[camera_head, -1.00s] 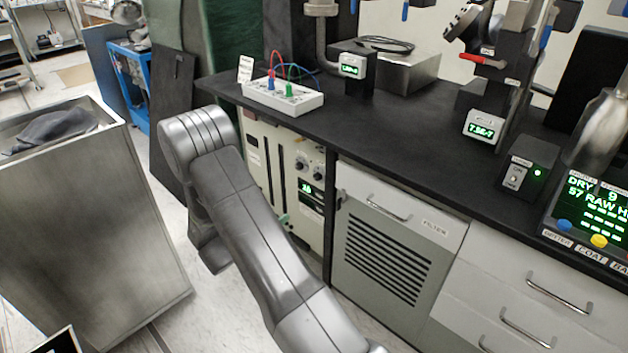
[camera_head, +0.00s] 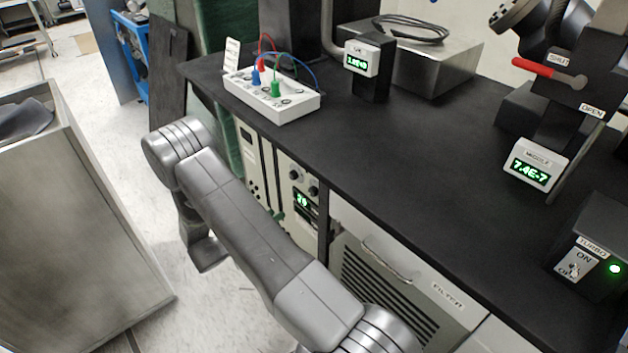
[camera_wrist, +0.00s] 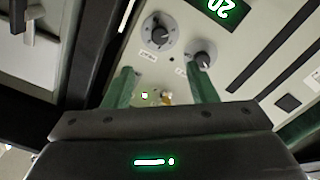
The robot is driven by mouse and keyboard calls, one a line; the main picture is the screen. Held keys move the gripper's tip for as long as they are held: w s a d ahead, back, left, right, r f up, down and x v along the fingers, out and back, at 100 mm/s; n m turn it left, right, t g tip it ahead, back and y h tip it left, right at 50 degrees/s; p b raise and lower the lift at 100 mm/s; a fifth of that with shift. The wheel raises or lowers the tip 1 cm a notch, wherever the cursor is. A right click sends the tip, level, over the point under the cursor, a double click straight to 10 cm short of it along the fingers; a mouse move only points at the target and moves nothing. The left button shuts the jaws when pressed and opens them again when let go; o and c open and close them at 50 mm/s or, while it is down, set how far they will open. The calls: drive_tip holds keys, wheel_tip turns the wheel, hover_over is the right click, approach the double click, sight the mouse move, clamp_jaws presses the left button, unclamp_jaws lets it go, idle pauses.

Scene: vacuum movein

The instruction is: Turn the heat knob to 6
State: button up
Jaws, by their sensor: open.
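In the wrist view, two round black knobs sit on a pale panel (camera_wrist: 262,52): a left knob (camera_wrist: 159,35) and a right knob (camera_wrist: 203,59). Their labels are too small to read, so I cannot tell which is the heat knob. A green display (camera_wrist: 222,9) beside them shows what looks like 20, tilted. My gripper (camera_wrist: 163,85) has two green fingers apart, with nothing between them. The right fingertip appears close to the right knob; I cannot tell whether they touch. In the head view, the knobs (camera_head: 299,172) show beyond my arm, which hides most of my gripper.
The black bench top (camera_head: 420,140) overhangs the panel. A white box with coloured leads (camera_head: 272,97) stands on it. A filter cabinet (camera_head: 400,290) is to the right of the panel. A large grey bin (camera_head: 75,220) stands at left, with floor between.

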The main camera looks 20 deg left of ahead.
sight(311, 193)
drive_tip(key=b+x, duration=0.1)
drive_tip(key=x, duration=1.3)
drive_tip(key=shift+a+r, duration=0.1)
drive_tip(key=c, duration=1)
